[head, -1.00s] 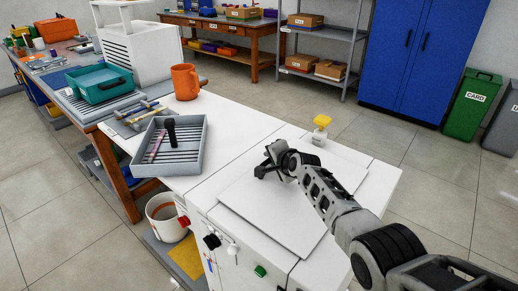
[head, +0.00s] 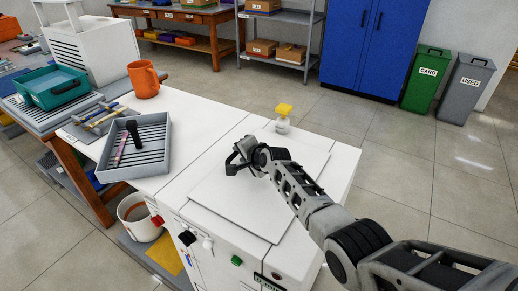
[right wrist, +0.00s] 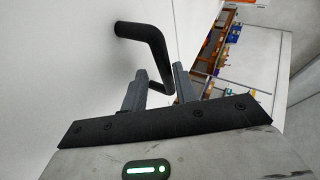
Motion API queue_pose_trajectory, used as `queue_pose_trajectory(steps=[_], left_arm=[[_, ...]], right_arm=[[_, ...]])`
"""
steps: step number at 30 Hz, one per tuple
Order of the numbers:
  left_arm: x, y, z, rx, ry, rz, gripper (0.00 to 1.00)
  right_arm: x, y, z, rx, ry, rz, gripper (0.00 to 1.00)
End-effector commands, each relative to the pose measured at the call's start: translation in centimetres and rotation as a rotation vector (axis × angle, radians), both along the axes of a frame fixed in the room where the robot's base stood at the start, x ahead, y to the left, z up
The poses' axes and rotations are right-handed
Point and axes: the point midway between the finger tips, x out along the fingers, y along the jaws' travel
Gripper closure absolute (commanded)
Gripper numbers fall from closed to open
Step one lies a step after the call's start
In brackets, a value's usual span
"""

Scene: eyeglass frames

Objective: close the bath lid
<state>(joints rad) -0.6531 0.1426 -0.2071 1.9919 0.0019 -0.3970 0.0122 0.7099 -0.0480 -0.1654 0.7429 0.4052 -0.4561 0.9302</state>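The bath lid (head: 228,205) is a flat white panel lying level, or nearly so, on top of the white cabinet in the head view. Its pale surface also fills the left of the right wrist view (right wrist: 60,60). A bent black bar handle (right wrist: 143,38) stands out from that surface. My right gripper (head: 238,160) is low over the lid; in the right wrist view its two grey fingers (right wrist: 161,78) are apart. The handle's far part runs down between or just behind the fingertips; I cannot tell which. My left gripper is out of view.
A yellow-topped bottle (head: 283,118) stands behind the lid. A grey tray (head: 160,163) with a black-handled tool sits left of it, and an orange mug (head: 144,80) beyond. Knobs (head: 187,238) line the cabinet front. Open floor lies to the right.

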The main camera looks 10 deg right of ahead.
Motion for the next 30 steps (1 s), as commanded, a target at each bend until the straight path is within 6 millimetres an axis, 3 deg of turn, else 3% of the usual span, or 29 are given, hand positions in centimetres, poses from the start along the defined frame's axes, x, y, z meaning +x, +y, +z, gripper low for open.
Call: queue_pose_trajectory(steps=[21, 30], left_arm=[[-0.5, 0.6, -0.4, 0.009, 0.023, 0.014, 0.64], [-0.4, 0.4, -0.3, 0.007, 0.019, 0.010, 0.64]], right_arm=[[-8.9, -3.1, 5.8, -0.001, -0.005, -0.004, 0.71], [-10.6, -3.7, 7.0, -0.001, -0.004, -0.004, 0.71]])
